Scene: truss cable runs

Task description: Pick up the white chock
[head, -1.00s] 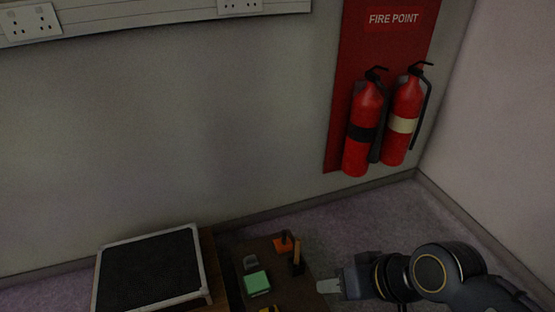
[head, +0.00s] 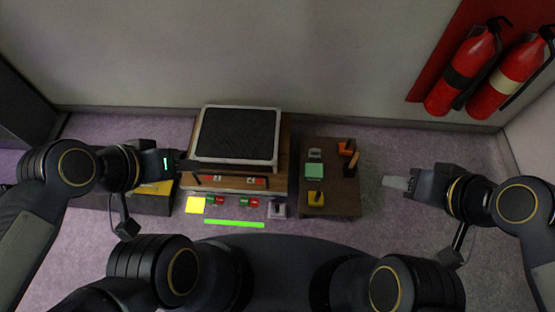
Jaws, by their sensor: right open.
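A small pale grey-white piece (head: 315,154), which looks like the white chock, lies at the back of the small dark wooden table (head: 335,208). Its exact shape is too small to tell. A green block (head: 314,171) lies just in front of it, and an orange piece (head: 346,149) is to its right. My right gripper (head: 388,182) is open and empty, to the right of this table and apart from it. My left gripper (head: 180,160) is at the left edge of the bigger table; its fingers are dark and hard to make out.
A yellow piece (head: 316,198) and an upright brown piece (head: 352,160) share the small table. A black framed panel (head: 238,135) stands on the table to its left, with coloured small parts in front. Fire extinguishers (head: 465,70) hang at the back right.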

